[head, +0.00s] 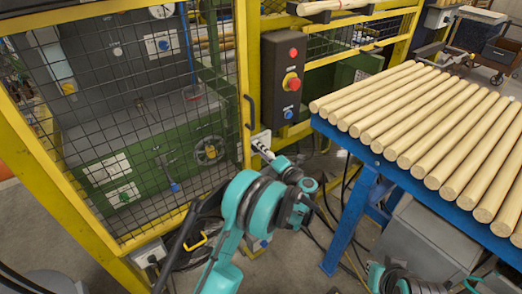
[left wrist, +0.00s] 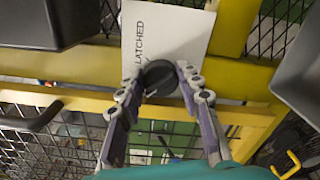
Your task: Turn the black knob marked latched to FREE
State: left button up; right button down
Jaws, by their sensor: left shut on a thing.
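The black knob (left wrist: 160,77) sits on a white plate (left wrist: 168,32) that carries the word LATCHED, printed sideways. My left gripper (left wrist: 160,86) is shut on the knob, with a finger on either side of it. No FREE marking is visible; the gripper and knob cover the lower part of the plate. In the head view my left gripper (head: 262,151) reaches the white plate (head: 261,139) on the yellow post beside the mesh door, and the knob is hidden there.
A yellow-framed mesh door (head: 150,120) with a black handle (head: 250,112) stands left of the plate. A dark control box (head: 285,75) with red and blue buttons is above it. A blue table (head: 345,142) bearing several wooden rods stands close on the right.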

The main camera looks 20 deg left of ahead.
dwell(0.4)
pick_arm(q)
jog(key=o, duration=1.2)
jog(key=shift+c, duration=0.2)
jog(key=v, duration=1.2)
